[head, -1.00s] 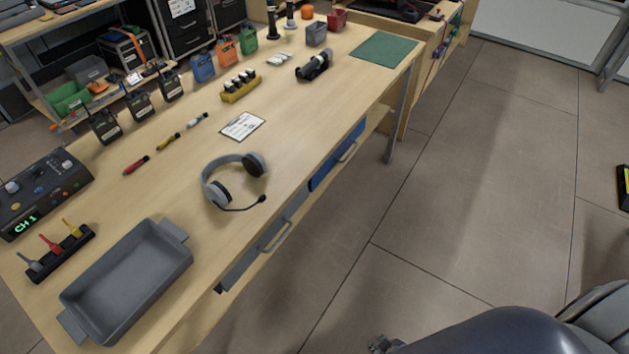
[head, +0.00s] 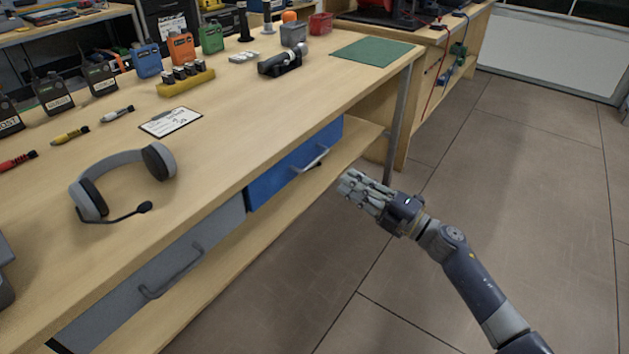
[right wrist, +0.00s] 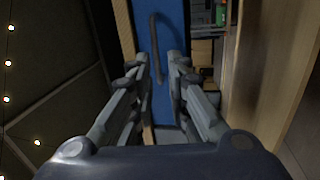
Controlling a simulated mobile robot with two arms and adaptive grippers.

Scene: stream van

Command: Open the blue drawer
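The blue drawer (head: 295,166) sits under the front edge of the wooden table (head: 230,150). Its front looks flush with the table and it has a grey bar handle (head: 312,160). My right gripper (head: 352,186) is just in front of the drawer, to the right of and a little below the handle in the head view, apart from it. In the right wrist view the two fingers (right wrist: 160,62) are spread, with the blue drawer front (right wrist: 175,25) and the handle (right wrist: 155,45) ahead between them. Nothing is between the fingers. My left gripper does not show.
A grey drawer (head: 155,275) is left of the blue one. A headset (head: 120,180), a clipboard (head: 170,121) and several radios stand on the tabletop. A lower shelf (head: 345,150) runs below the drawers, and a table leg (head: 397,120) stands at right. The floor (head: 500,190) at right is clear.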

